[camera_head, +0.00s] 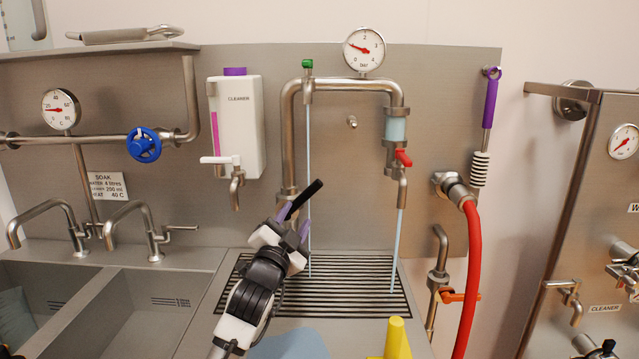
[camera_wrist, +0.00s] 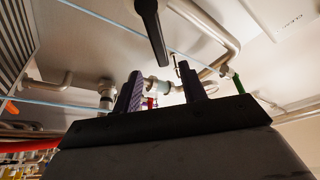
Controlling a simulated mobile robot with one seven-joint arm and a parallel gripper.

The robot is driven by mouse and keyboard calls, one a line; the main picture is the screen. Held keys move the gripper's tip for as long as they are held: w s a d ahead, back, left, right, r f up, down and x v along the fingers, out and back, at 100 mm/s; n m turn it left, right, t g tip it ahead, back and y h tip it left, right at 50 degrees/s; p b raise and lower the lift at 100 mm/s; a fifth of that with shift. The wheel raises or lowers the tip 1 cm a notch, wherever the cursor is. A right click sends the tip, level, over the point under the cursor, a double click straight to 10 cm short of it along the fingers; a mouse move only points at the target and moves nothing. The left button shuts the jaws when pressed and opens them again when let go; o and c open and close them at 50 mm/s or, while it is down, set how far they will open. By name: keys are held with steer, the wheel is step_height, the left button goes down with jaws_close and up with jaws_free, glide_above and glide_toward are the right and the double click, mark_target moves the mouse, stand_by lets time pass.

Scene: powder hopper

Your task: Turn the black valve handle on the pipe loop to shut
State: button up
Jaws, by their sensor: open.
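The black valve handle (camera_head: 306,198) is at the lower left leg of the steel pipe loop (camera_head: 287,135) in the head view. It slants up to the right. My gripper (camera_head: 294,222) is open just below it, with its purple fingers spread. In the wrist view the handle (camera_wrist: 151,28) comes down from the top edge, and its lower end lies in line with the gap between my fingertips (camera_wrist: 160,78). I cannot tell whether a finger touches it. My gripper hides the handle's pivot in the head view.
A red-handled valve (camera_head: 403,157) sits on the loop's right leg, a green-topped valve (camera_head: 308,64) at its top left. Thin blue streams fall to the drain grate (camera_head: 350,290). The cleaner dispenser (camera_head: 238,125) is left, the red hose (camera_head: 468,270) right, a yellow cone (camera_head: 397,340) in front.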

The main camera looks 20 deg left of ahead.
mark_target(308, 195)
steer(key=p+x, duration=0.5)
steer(key=x, duration=0.7)
steer(key=shift+d, duration=0.1)
jaws_close()
